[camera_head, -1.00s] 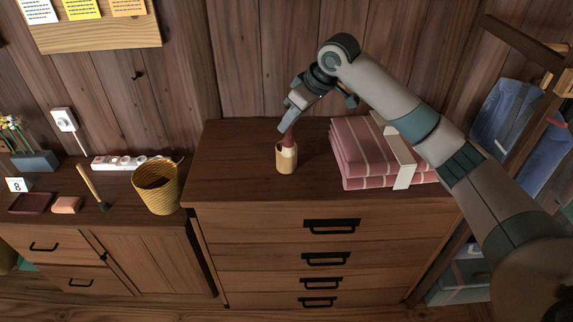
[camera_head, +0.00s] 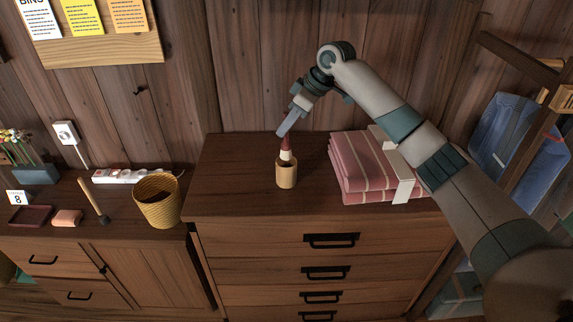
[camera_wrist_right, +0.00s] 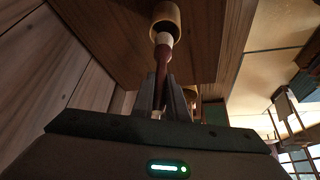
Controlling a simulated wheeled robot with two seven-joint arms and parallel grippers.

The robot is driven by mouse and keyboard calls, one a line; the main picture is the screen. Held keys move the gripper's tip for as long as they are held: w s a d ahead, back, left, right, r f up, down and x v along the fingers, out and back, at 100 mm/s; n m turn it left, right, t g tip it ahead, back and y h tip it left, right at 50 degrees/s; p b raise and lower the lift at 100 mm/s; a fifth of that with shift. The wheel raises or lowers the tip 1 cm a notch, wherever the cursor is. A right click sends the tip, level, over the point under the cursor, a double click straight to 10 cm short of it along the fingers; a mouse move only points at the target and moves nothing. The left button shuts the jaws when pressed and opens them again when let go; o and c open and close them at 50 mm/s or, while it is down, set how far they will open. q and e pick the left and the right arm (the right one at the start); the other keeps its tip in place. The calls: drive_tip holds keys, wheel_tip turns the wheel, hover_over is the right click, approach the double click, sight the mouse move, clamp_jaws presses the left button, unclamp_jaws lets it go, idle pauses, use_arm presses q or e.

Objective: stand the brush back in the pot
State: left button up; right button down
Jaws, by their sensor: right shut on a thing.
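The brush (camera_head: 286,147), with a dark red handle and a cream lower end, is held upright or nearly so above the pot (camera_head: 286,176). The small tan pot stands on the dresser top. My right gripper (camera_head: 284,130) is shut on the upper handle. In the right wrist view, the gripper (camera_wrist_right: 163,100) holds the brush (camera_wrist_right: 163,60), and its cream end meets the mouth of the pot (camera_wrist_right: 172,14). I cannot tell how far that end is inside the rim. My left gripper is not in view.
Folded pink striped cloths (camera_head: 360,170) lie right of the pot on the dresser (camera_head: 235,185). The dresser top left of the pot is clear.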

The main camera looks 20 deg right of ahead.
sight(287, 153)
wheel_tip(287, 153, down, 5)
drive_tip(key=shift+r+p, duration=0.15)
drive_tip(key=shift+p, duration=0.65)
drive_tip(key=shift+f, duration=0.2)
drive_tip(key=shift+f, duration=0.1)
wheel_tip(287, 153, down, 3)
drive_tip(key=shift+r+p, duration=0.2)
drive_tip(key=shift+p, duration=0.45)
drive_tip(key=shift+f, duration=0.5)
drive_tip(key=shift+f, duration=0.3)
drive_tip(key=c, duration=1.7)
unclamp_jaws()
drive_tip(key=shift+c, duration=0.2)
